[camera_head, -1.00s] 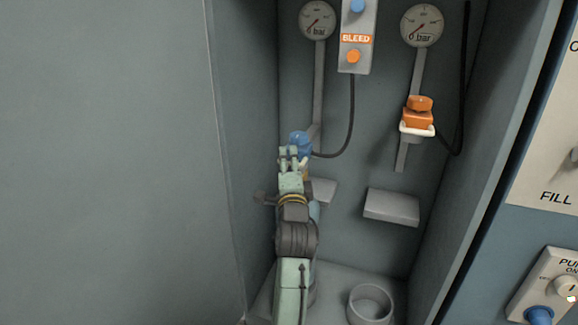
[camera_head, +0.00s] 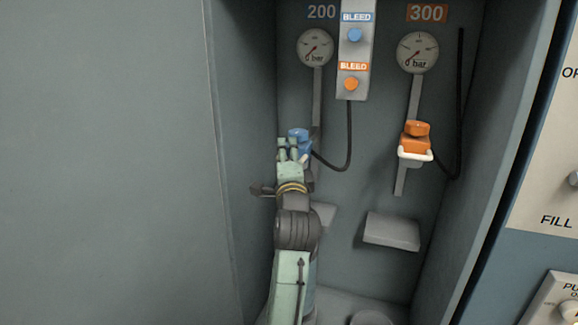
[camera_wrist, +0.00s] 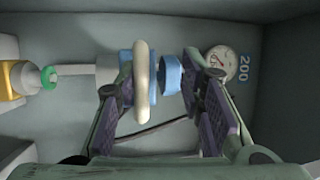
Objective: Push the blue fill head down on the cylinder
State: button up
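The blue fill head (camera_head: 299,134) is high on the left of the cabinet, near its left wall. My gripper (camera_head: 292,154) comes up from below and is at it. In the wrist view the blue fill head (camera_wrist: 170,78), with its white loop handle (camera_wrist: 142,82), is between the two fingers of my gripper (camera_wrist: 158,90). The fingers are apart, closed about the head. At the left of the wrist view is a yellow-and-grey cylinder (camera_wrist: 9,82) with a green ring (camera_wrist: 47,78). My arm hides the cylinder in the head view.
An orange fill head (camera_head: 415,140) hangs on the right below the 300 gauge (camera_head: 418,53). The 200 gauge (camera_head: 315,47) and bleed panel (camera_head: 352,50) are above. A black hose (camera_head: 349,140) runs to the blue head. A grey bracket (camera_head: 391,231) juts out right of my arm.

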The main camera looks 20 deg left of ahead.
jog(key=v, duration=1.2)
jog(key=shift+b, duration=0.4)
dwell(0.3)
jog(key=shift+s, duration=0.1)
jog(key=shift+c, duration=0.5)
